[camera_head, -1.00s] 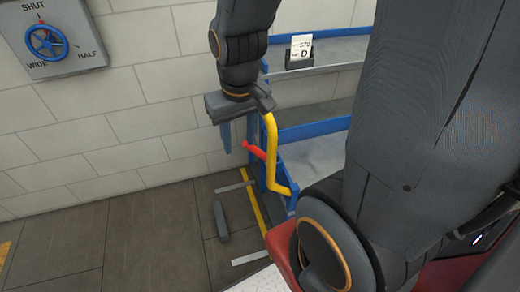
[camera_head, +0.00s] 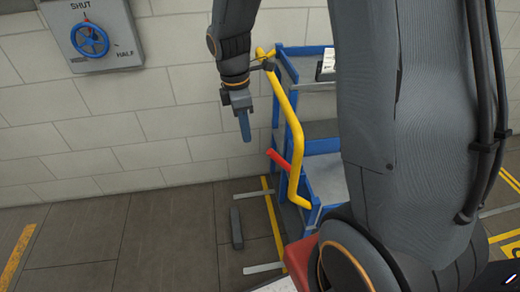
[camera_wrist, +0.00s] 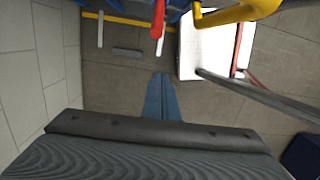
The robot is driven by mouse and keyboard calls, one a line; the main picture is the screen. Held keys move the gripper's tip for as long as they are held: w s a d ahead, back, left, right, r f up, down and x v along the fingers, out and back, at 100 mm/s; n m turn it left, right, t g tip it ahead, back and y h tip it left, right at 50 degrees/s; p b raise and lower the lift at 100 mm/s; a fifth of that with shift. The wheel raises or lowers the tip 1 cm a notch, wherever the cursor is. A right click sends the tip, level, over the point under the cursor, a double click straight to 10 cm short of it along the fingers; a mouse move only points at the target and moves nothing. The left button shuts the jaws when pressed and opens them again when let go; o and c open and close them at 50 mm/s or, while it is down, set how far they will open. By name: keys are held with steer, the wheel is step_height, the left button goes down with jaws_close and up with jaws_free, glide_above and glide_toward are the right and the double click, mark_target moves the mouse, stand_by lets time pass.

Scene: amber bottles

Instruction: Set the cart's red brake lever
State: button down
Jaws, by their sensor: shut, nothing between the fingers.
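The red brake lever (camera_head: 278,158) sticks out to the left from the low part of the blue cart (camera_head: 323,147), beside the yellow handle (camera_head: 293,125). In the wrist view the red lever (camera_wrist: 158,18) shows at the top middle, with the yellow handle (camera_wrist: 238,12) to its right. My gripper (camera_head: 246,138) is shut and empty, its blue fingers pointing down, above and to the left of the lever in the head view. In the wrist view the shut fingers (camera_wrist: 162,82) lie below the lever in the picture, apart from it.
A grey wall box with a blue wheel (camera_head: 90,40) hangs at the upper left. A dark grey block (camera_head: 237,228) lies on the floor near yellow and white floor lines. A card (camera_head: 326,64) stands on the cart's upper shelf. The floor at the left is clear.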

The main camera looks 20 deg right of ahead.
steer(key=shift+w+f+n, duration=0.3)
steer(key=shift+w+n, duration=0.2)
steer(key=shift+n, duration=0.4)
steer(key=d+f+p, duration=0.4)
steer(key=f, duration=0.4)
steer(key=shift+s+d, duration=0.25)
steer(key=shift+s, duration=0.2)
